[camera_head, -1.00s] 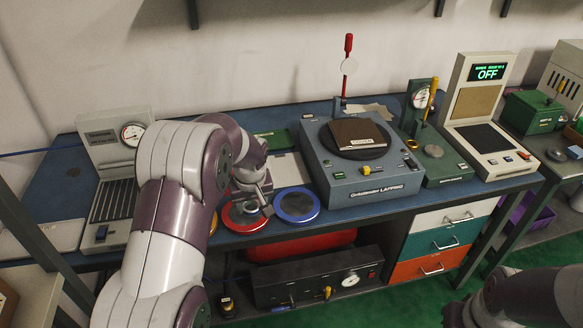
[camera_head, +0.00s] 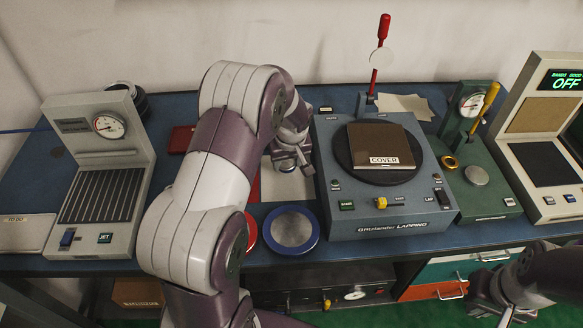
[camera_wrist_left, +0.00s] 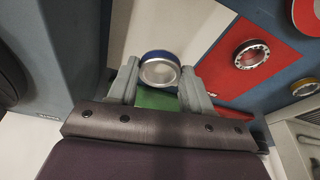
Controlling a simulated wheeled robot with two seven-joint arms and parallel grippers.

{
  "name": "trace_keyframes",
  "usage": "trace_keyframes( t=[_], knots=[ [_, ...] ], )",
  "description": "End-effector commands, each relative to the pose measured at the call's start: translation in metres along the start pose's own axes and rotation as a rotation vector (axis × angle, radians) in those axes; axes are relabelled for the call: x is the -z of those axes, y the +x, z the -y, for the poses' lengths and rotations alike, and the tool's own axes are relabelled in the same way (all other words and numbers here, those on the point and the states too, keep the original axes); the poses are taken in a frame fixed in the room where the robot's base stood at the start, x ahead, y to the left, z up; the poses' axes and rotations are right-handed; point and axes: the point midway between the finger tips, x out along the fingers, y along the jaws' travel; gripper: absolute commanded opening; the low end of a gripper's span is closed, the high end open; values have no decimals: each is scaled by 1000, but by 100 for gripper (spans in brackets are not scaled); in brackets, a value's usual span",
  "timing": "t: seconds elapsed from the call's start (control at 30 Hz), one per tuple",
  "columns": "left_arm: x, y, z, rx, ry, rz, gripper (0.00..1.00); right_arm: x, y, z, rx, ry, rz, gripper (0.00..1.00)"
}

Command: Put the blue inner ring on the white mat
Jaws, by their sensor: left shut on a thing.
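My left gripper (camera_head: 291,163) is over the white mat (camera_head: 287,187), behind the round dishes in the head view. In the left wrist view my left gripper (camera_wrist_left: 160,84) is shut on the blue inner ring (camera_wrist_left: 160,55), a silvery ring with a blue band, held between the two fingers. The white mat (camera_wrist_left: 180,25) shows behind the ring there; I cannot tell whether the ring touches it. In the head view the arm and fingers mostly hide the ring. My right gripper (camera_head: 498,306) is low at the right, away from the bench top; its jaw opening is unclear.
A blue-rimmed dish (camera_head: 292,230) is at the bench front, beside a partly hidden red dish (camera_head: 250,232). The lapping machine (camera_head: 385,215) stands close to the right. In the wrist view another ring (camera_wrist_left: 251,54) lies on a red mat (camera_wrist_left: 232,78).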

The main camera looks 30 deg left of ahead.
Motion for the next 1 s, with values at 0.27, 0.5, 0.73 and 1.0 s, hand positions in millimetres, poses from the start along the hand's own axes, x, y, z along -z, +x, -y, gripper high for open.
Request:
trace_keyframes(
  t=[0.27, 0.5, 0.73, 1.0],
  knots=[
    [-11, 41, 0, 0, 1, 0, 12, 0, 1, 0, 0, 0, 0, 0],
    [-12, 48, -1, -2, 0, -3, 6, 0, 1, 0, 0, 0, 0, 0],
    [-13, 51, 0, -1, 0, -2, 73, 0, 4, 0, 0, 0, 0, 0],
    [-13, 50, 0, -1, 0, -2, 75, 0, 4, 0, 0, 0, 0, 0]
  ],
)
